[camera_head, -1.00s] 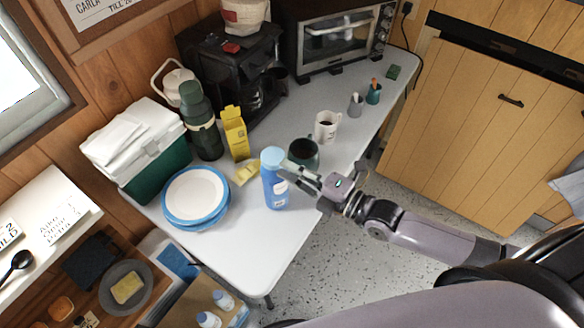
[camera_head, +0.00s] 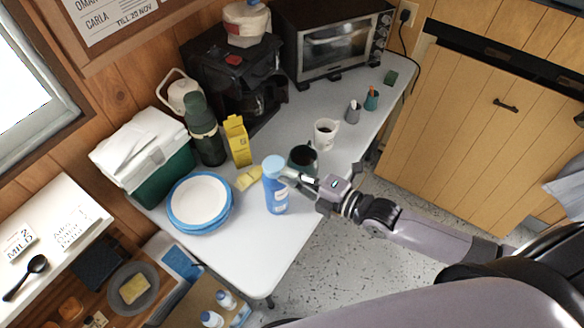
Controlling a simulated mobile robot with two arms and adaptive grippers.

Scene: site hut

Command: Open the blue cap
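A blue bottle (camera_head: 276,196) with a white label stands upright near the front edge of the white table. Its light blue cap (camera_head: 273,163) is on top. My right gripper (camera_head: 287,176) comes in from the right, with its fingertips at the bottle's right side just below the cap. The fingers overlap in this view, so their opening and any contact with the bottle or cap are unclear. My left gripper is not in view.
A dark mug (camera_head: 303,157) stands close behind my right gripper. Blue-rimmed plates (camera_head: 200,203), a yellow box (camera_head: 237,140), a green flask (camera_head: 206,137) and a green-white cooler (camera_head: 147,160) are to the left. A white mug (camera_head: 326,133) stands behind. The front table corner is clear.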

